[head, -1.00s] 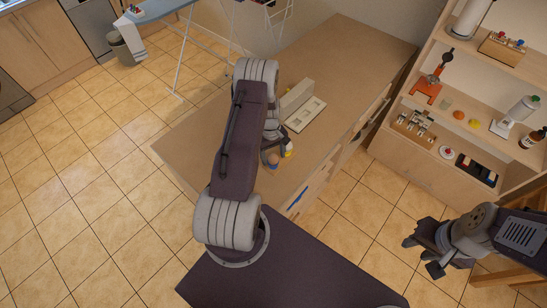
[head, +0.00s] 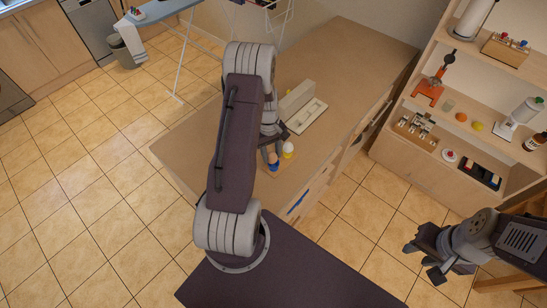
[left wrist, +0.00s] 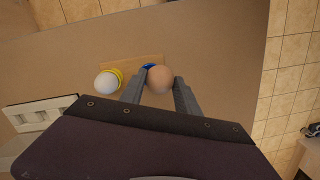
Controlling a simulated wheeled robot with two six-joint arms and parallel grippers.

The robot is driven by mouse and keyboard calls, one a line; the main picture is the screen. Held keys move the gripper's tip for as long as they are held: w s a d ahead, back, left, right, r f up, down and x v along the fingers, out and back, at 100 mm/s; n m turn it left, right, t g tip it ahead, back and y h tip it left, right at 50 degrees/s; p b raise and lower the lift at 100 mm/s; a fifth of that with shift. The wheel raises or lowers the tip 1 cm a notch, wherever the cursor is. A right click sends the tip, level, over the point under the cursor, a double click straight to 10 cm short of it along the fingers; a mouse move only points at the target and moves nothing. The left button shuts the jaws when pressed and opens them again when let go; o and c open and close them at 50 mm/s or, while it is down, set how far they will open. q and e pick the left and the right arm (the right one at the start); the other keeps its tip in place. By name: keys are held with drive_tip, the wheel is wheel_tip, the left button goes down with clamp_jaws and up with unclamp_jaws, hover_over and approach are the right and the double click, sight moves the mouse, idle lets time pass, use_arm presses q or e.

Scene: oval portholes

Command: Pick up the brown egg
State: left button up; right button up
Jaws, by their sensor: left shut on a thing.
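The brown egg (left wrist: 160,79) sits between the two fingers of my left gripper (left wrist: 158,92) in the left wrist view. The gripper is shut on it. Part of a blue egg cup (left wrist: 149,66) shows just behind the egg. In the head view the brown egg (head: 274,158) appears just above the blue cup (head: 271,167); I cannot tell whether they touch. A white egg (left wrist: 105,84) in a yellow cup (left wrist: 118,75) stands to the left in the wrist view. My right gripper (head: 424,262) is open and empty, off to the right.
The wooden counter (head: 340,60) is mostly bare. A pale slotted tray (head: 306,116) lies beyond the eggs, beside a beige block (head: 296,98). A shelf unit (head: 460,120) with several small items stands at the right. An ironing board (head: 160,12) is at the back.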

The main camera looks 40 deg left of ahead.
use_arm(q)
drive_tip(key=s+d+r+b, duration=0.2)
drive_tip(key=s+r, duration=0.4)
drive_tip(key=s, duration=0.3)
drive_tip(key=shift+s+d, duration=0.15)
drive_tip(key=shift+s, duration=0.1)
